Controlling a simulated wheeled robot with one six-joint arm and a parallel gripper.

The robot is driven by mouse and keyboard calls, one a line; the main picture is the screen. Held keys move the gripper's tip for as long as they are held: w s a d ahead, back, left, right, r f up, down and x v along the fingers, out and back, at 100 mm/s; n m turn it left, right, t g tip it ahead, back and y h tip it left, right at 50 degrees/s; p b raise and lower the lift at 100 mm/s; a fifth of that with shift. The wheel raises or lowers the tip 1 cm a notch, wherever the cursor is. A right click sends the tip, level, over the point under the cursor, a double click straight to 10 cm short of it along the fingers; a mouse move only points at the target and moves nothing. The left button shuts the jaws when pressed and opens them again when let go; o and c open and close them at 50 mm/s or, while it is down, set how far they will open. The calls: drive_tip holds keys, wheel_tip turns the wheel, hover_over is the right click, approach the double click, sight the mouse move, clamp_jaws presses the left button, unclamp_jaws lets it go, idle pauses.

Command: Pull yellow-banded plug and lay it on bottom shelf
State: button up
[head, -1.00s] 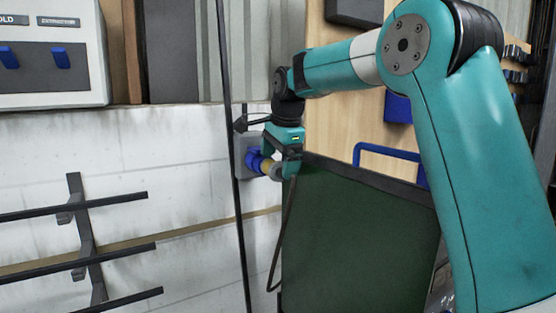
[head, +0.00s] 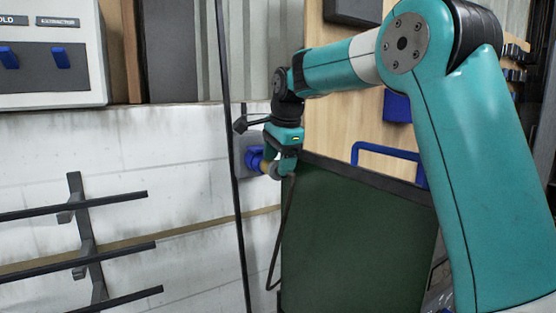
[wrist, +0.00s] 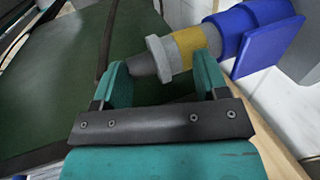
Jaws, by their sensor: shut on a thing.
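The yellow-banded plug (wrist: 187,48) is grey with a yellow band, and its far end sits in a blue socket (wrist: 255,28). In the head view the blue socket (head: 253,158) is on a grey wall box, and the plug (head: 264,167) is mostly hidden by my gripper (head: 278,168). In the wrist view my gripper (wrist: 163,78) has its teal fingers on either side of the plug's grey rear part, shut on it. A wall rack with several dark bars stands at left; its lowest visible bar (head: 118,300) is near the bottom edge.
A dark cable (head: 284,225) hangs below the plug beside a dark green panel (head: 355,235). A thin black upright pole (head: 232,150) stands just left of the socket. A blue rail (head: 390,152) is right of it. The white wall between rack and pole is clear.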

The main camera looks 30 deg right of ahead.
drive_tip(key=shift+f, duration=0.2)
drive_tip(key=shift+c, duration=0.2)
drive_tip(key=shift+s, duration=0.15)
clamp_jaws()
drive_tip(key=shift+s, duration=0.2)
drive_tip(key=shift+b, duration=0.3)
drive_tip(key=shift+s+f, duration=0.15)
drive_tip(key=shift+s, duration=0.2)
